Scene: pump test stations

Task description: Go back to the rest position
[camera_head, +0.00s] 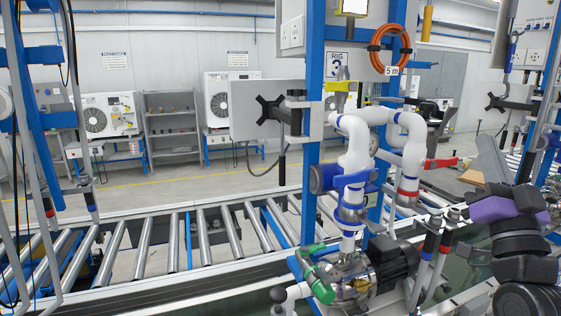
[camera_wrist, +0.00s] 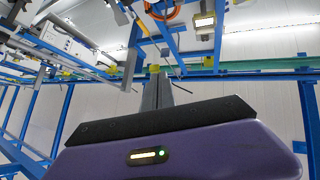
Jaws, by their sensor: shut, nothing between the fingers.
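My gripper (camera_head: 487,145) is at the right of the head view, raised above the roller line, with its grey fingers together and pointing up. Its purple and black wrist shows below the fingers. In the wrist view my gripper (camera_wrist: 156,75) shows as a narrow grey pair of fingers above a black bar and a purple housing with a lit strip. Nothing is held between the fingers. The wrist view looks up toward the ceiling and blue frames. No rest position is marked in either view.
A pump with a black motor (camera_head: 393,262) stands at the centre under white pipework (camera_head: 357,150) with blue fittings. A roller conveyor (camera_head: 145,245) runs left. A red-handled valve (camera_head: 440,163) lies close left of my gripper.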

